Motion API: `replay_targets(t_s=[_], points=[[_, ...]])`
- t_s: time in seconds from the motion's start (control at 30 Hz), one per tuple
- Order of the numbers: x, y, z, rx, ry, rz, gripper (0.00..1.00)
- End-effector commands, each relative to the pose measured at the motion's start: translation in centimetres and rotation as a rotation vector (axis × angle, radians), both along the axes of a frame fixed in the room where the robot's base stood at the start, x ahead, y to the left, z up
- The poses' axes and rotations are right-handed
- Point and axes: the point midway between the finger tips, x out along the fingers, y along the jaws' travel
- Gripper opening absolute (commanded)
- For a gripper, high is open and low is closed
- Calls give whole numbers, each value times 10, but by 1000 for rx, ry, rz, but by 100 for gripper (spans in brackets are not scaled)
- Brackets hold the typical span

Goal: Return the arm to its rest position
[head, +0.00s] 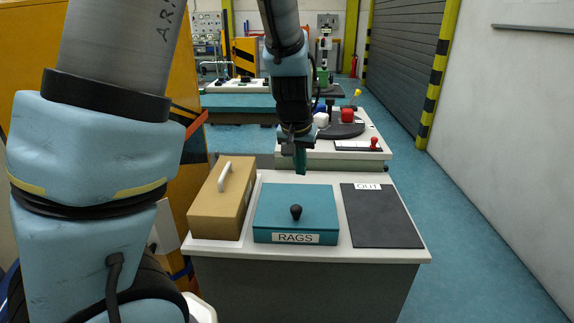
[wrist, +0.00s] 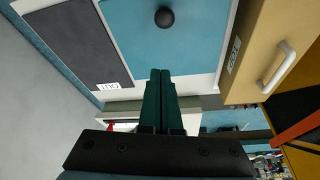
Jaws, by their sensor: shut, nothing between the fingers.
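My gripper (head: 300,162) hangs from my arm above the back edge of the white-topped bench, behind the teal box. Its green fingers are together and hold nothing. In the wrist view my gripper (wrist: 160,75) points toward the bench, with its two fingers side by side. The arm is bent, with a large pale blue joint close at the left of the head view and the forearm coming down from the top middle.
A teal box labelled RAGS (head: 270,225) has a black knob. A tan case (head: 222,205) with a white handle stands left of it. A black mat (head: 380,220) labelled OUT lies right. Another bench (head: 325,152) stands behind. Blue floor at right is clear.

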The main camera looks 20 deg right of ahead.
Motion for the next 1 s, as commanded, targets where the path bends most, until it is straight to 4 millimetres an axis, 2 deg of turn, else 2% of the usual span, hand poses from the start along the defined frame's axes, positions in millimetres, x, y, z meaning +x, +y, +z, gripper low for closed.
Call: replay_targets(t_s=[0.13, 0.23, 0.47, 0.6, 0.7, 0.8, 1.0], points=[[0, 8, 1, 1, 7, 15, 0], [3, 32, 1, 2, 26, 55, 0], [-8, 125, 1, 13, 99, 211, 0], [-25, 178, 2, 24, 137, 306, 0], [-40, 210, 2, 36, 159, 365, 0], [-54, 234, 2, 47, 175, 415, 0], [-71, 257, 2, 62, 193, 462, 0]])
